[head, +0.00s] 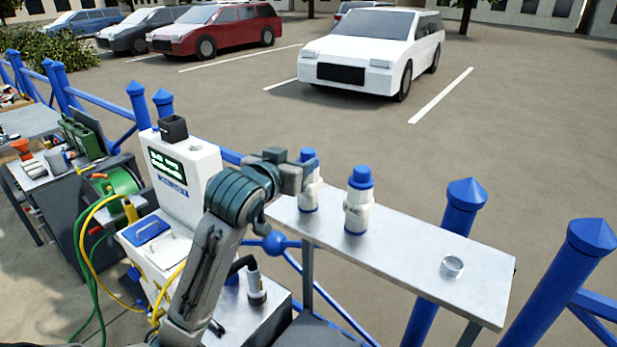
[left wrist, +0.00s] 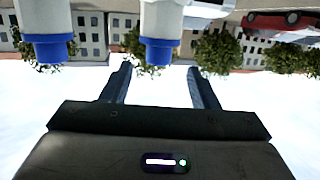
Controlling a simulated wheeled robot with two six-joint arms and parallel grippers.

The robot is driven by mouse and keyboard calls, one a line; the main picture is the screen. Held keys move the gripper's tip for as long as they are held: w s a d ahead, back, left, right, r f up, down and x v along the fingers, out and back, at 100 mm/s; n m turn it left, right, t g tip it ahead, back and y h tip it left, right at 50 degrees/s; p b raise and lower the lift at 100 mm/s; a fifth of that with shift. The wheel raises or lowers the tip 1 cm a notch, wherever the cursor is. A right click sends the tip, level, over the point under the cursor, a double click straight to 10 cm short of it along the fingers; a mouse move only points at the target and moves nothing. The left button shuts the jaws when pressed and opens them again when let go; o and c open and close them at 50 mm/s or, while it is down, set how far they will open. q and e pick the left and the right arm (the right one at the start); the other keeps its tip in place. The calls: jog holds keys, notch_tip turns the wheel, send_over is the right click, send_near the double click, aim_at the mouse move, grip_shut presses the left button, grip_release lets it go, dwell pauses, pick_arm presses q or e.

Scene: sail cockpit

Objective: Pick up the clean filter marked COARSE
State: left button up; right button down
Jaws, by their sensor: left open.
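Two white filters with blue caps stand upright on the grey shelf (head: 415,258): the left filter (head: 311,196) and the right filter (head: 357,213). I cannot read COARSE on either. My left gripper (head: 300,174) is open at the left filter's upper part and hides some of it. In the left wrist view, which is upside down, the left filter (left wrist: 158,50) lies ahead of the gap between the open fingers (left wrist: 160,78). The right filter (left wrist: 50,46) is off to the left there. My right gripper is out of view.
A small metal ring (head: 452,265) sits near the shelf's right end. Blue railing posts (head: 458,215) stand behind and beside the shelf. A white machine with a screen (head: 185,175) stands left of my arm. The shelf is bare between the right filter and the ring.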

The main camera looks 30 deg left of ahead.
aim_at(306, 153)
pick_arm(q)
jog(key=shift+w+f, duration=0.1)
jog(key=shift+w, duration=0.25)
jog(key=w+p, duration=0.3)
jog(key=w, duration=0.2)
jog(key=shift+f, duration=0.2)
jog(key=shift+w+f, duration=0.25)
jog(key=shift+w, duration=0.1)
jog(key=shift+a, duration=0.1)
jog(key=shift+c, duration=0.2)
jog(key=c, duration=1.1)
grip_shut()
jog(key=shift+r, duration=0.15)
